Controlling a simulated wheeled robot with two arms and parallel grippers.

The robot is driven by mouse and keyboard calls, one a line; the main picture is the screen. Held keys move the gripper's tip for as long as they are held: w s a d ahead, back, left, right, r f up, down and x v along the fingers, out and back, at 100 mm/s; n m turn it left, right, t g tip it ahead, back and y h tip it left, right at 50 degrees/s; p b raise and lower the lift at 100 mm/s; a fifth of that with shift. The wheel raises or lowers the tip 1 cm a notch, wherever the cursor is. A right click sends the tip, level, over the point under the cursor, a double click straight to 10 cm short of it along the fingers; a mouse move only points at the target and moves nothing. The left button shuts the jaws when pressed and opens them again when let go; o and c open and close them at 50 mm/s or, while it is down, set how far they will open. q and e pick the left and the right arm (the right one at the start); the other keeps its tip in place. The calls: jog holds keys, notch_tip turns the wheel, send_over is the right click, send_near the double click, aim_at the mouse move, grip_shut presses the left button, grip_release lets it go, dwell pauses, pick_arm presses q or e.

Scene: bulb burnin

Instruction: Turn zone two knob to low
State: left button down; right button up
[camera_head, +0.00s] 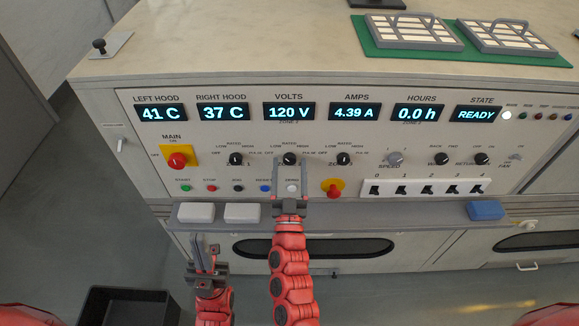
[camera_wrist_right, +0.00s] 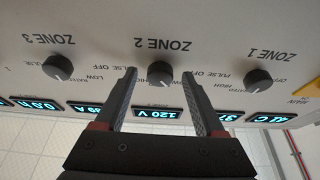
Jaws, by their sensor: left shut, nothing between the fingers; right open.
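The zone two knob (camera_wrist_right: 160,73) is black and round, under the "ZONE 2" label in the upside-down right wrist view. In the head view it is the middle knob (camera_head: 289,159) of the row below the displays. My right gripper (camera_wrist_right: 159,76) is open, with one fingertip on each side of this knob and a visible gap on both sides. In the head view my right gripper (camera_head: 290,172) reaches up to the panel just below the knob. The knob's pointer direction is too small to tell. My left gripper (camera_head: 205,242) is shut and empty, low in front of the panel.
The zone one knob (camera_head: 235,159) and zone three knob (camera_head: 344,159) flank it. Below are push buttons, a red emergency knob (camera_head: 333,187) and a switch row (camera_head: 425,188). A ledge (camera_head: 350,211) holds white blocks (camera_head: 242,212) and a blue block (camera_head: 486,209).

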jog(key=b+v, duration=0.1)
jog(key=v, duration=1.6)
jog(key=shift+b, duration=0.4)
jog(key=shift+s+d, duration=0.1)
